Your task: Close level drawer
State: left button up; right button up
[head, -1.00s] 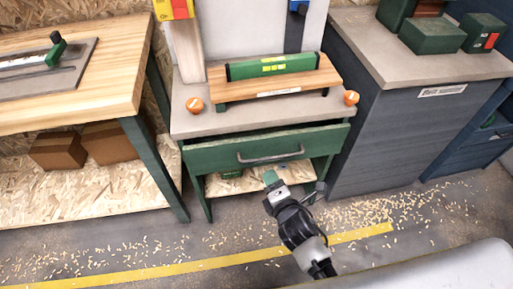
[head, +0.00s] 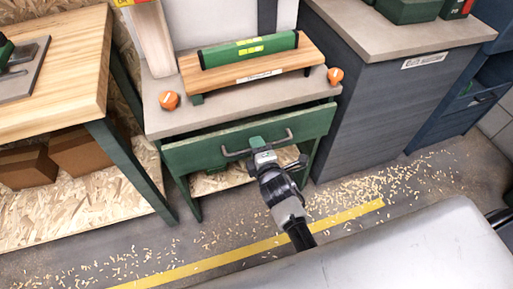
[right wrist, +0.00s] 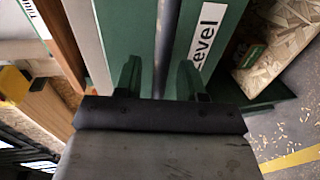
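The green level drawer (head: 205,152) sits under a grey worktop and is pulled out somewhat, with a dark gap behind its front's top edge. Its grey bar handle (head: 235,153) crosses the front. In the right wrist view the drawer front (right wrist: 128,25) carries a white "Level" label (right wrist: 207,35), and the handle (right wrist: 167,40) runs between my fingers. My right gripper (head: 258,146) is at the middle of the handle. Its green fingers (right wrist: 160,78) are apart, one on each side of the bar, with space between. My left gripper is out of view.
A green spirit level (head: 248,50) rests on a wooden stand on the worktop (head: 255,98), between orange round objects (head: 169,100). A wooden bench (head: 75,85) stands left and a grey cabinet (head: 375,105) right. Wood chips lie on the floor.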

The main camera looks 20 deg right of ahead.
jog(key=shift+w, duration=0.25)
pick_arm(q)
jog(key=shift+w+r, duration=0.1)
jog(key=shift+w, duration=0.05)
pick_arm(e)
grip_shut()
jog(key=w, duration=0.4)
jog(key=shift+a+b, duration=0.1)
jog(key=shift+b, duration=0.25)
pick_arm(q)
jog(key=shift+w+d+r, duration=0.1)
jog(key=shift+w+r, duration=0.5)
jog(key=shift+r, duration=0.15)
pick_arm(e)
jog(key=shift+r, duration=0.1)
